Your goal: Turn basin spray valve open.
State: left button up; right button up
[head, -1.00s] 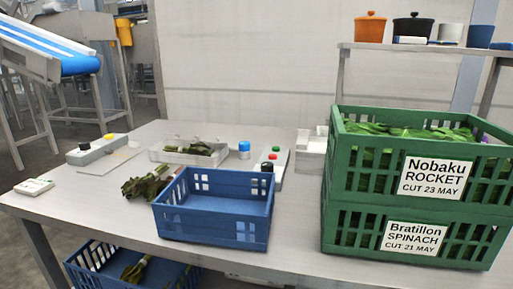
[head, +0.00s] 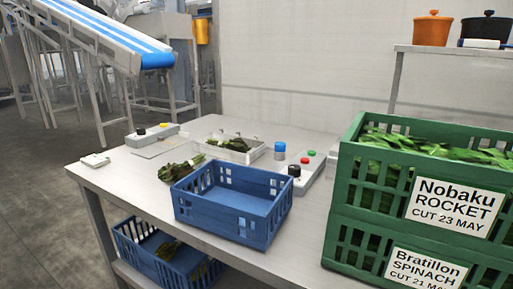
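No thing in view is marked as the basin spray valve. A grey control box (head: 312,178) on the table carries a black knob (head: 294,170), a red button (head: 304,160) and a green button (head: 312,153). A blue-capped cylinder (head: 280,148) stands just left of it. A second grey box (head: 152,135) at the back left has a black and a yellow knob. A shallow white tray (head: 249,157) holds leafy greens (head: 236,144); I cannot tell if it is the basin. Neither of my grippers is in view.
A blue crate (head: 237,224) stands at the table's (head: 137,188) front, with loose greens (head: 176,171) beside it. Stacked green crates (head: 345,217) labelled rocket and spinach fill the right. Another blue crate (head: 131,252) sits below. A conveyor (head: 100,25) is at back left; open floor at left.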

aim_at(280, 146)
jog(key=k+j, duration=0.1)
jog(key=j, duration=0.35)
jog(key=j+z, duration=0.1)
jog(key=j, duration=0.3)
jog(key=k+j, duration=0.15)
jog(key=j, duration=0.3)
